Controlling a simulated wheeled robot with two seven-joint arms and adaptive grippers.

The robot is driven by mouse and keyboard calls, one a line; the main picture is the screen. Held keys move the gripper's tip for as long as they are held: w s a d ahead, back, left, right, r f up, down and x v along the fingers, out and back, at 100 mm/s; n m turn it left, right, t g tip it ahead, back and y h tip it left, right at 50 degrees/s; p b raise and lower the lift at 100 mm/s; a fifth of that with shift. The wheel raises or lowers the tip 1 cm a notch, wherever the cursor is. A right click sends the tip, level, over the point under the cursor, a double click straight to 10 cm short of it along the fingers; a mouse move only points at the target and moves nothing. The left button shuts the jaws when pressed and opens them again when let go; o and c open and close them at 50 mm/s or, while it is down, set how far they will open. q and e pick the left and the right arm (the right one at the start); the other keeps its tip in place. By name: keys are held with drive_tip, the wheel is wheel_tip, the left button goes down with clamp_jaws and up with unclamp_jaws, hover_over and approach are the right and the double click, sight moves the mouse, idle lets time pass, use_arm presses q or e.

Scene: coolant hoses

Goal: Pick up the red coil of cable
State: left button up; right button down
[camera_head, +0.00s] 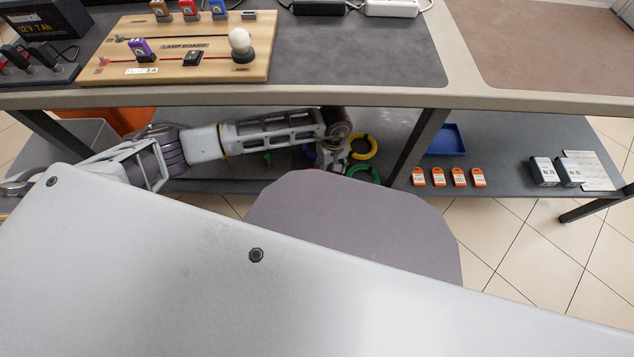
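My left arm reaches in from the left under the bench top, over the lower shelf. My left gripper (333,158) points down among coloured coils of cable; its fingers are small and partly hidden, so I cannot tell if it is open or shut. A yellow coil (372,147) lies just right of the gripper. A green coil (375,176) lies below it, partly covered by a grey part in front. A bit of a blue coil (307,152) shows left of the gripper. I cannot clearly make out the red coil. My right gripper is not in view.
The bench top (350,96) overhangs the shelf, and a dark leg (417,148) stands right of the coils. A wooden lamp board (190,48) is on top.

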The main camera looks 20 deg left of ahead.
sight(330, 175)
use_arm(q)
drive_tip(key=shift+f, duration=0.1)
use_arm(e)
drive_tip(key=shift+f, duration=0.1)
use_arm(q)
drive_tip(key=shift+f+b, duration=0.6)
drive_tip(key=shift+f, duration=0.15)
drive_tip(key=shift+w+f+b, duration=0.2)
drive_tip(key=shift+f+b, duration=0.35)
drive_tip(key=shift+f, duration=0.35)
drive_tip(key=shift+f+b, duration=0.4)
drive_tip(key=shift+f, duration=0.45)
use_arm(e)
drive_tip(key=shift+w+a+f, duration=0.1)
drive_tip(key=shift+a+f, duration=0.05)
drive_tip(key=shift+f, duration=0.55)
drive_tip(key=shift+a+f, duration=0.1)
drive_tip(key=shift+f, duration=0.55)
use_arm(q)
drive_tip(key=shift+c, duration=0.3)
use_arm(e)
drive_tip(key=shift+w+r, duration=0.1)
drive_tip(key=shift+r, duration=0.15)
use_arm(q)
drive_tip(key=c, duration=0.9)
clamp_jaws()
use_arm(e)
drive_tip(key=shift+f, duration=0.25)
